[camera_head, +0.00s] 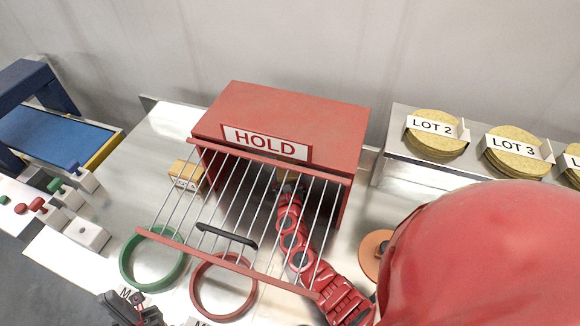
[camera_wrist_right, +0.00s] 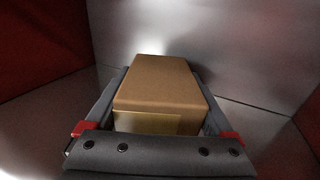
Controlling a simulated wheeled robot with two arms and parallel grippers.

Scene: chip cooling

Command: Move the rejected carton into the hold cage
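The hold cage (camera_head: 285,108) is a red box labelled HOLD at the middle of the counter. Its barred door (camera_head: 165,246) with a dark handle is swung out at the front. My right arm reaches in behind the bars, and its gripper (camera_head: 288,180) is inside the cage, partly hidden by the roof. In the right wrist view a brown carton (camera_wrist_right: 163,82) sits between the fingers of my right gripper (camera_wrist_right: 162,100), which lie along both its sides and appear shut on it. Metal floor and red walls surround it. My left gripper (camera_head: 135,308) is at the lower left, its fingers unclear.
A green ring (camera_head: 126,262) and a red ring (camera_head: 197,295) lie under the door. A tan block (camera_head: 187,172) stands beside the cage's left side. A shelf (camera_head: 390,150) with labelled lot discs is at right. A blue conveyor (camera_head: 55,137) and button boxes are at left.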

